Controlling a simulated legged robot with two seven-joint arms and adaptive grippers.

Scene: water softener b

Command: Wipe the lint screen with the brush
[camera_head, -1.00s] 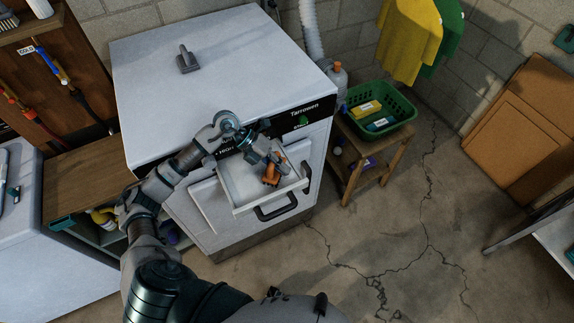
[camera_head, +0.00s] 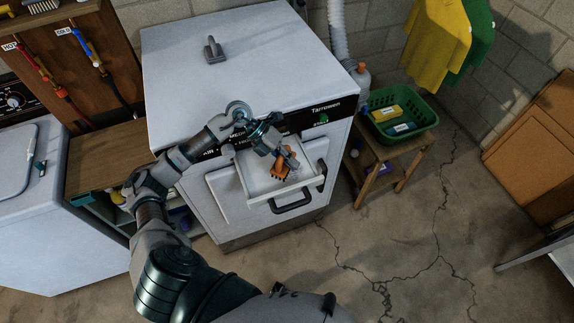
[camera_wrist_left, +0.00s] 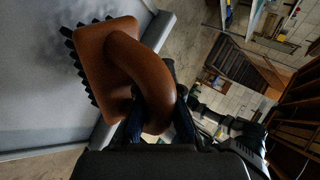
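The orange-brown brush (camera_head: 281,168) is over the white open drawer of the front-loading machine; it also shows large in the left wrist view (camera_wrist_left: 105,68), with black bristles toward a pale grey surface (camera_wrist_left: 40,80). My left gripper (camera_head: 286,158) is shut on the brush's looped handle; its dark fingers (camera_wrist_left: 160,125) close around the loop in the wrist view. The white drawer (camera_head: 252,183) sticks out of the machine front. I cannot make out a separate lint screen in it, nor whether the bristles touch. My right gripper is not in view.
A grey handled object (camera_head: 213,50) lies on the machine's white top (camera_head: 260,60). A green basket (camera_head: 412,118) with boxes stands on a wooden stool (camera_head: 385,150) to the right. A black handle (camera_head: 297,203) juts out below the drawer. The cracked floor (camera_head: 400,240) at right is clear.

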